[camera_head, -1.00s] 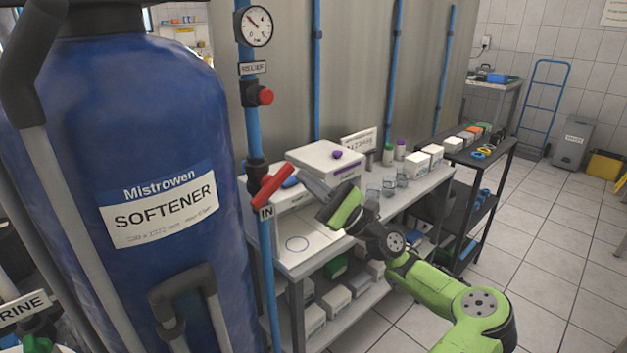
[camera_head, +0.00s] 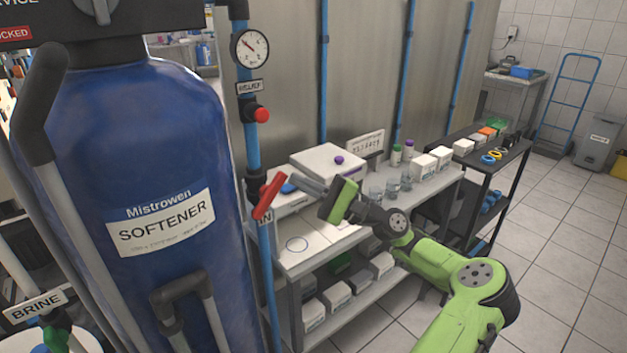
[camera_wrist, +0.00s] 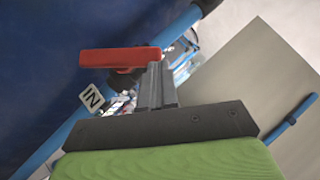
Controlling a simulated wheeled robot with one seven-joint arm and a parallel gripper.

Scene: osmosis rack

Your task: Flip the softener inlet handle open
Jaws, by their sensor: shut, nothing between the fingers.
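The red softener inlet handle (camera_head: 269,195) is on the blue vertical pipe beside the softener tank (camera_head: 160,180), above the IN tag (camera_head: 265,218). It slants across the pipe, up to the right in the head view. In the wrist view the handle (camera_wrist: 120,57) lies across the picture, just beyond the fingertips. My gripper (camera_head: 302,185) comes from the right with its fingers shut and empty. Its tips (camera_wrist: 155,75) are at or very near the right part of the handle; I cannot tell whether they touch. The valve body is partly hidden behind the handle.
A red relief knob (camera_head: 262,114) and a gauge (camera_head: 250,47) are higher on the same pipe. A bench (camera_head: 300,262) with white boxes and beakers stands behind my gripper. A black cart (camera_head: 480,165) is to the right, with open floor beyond.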

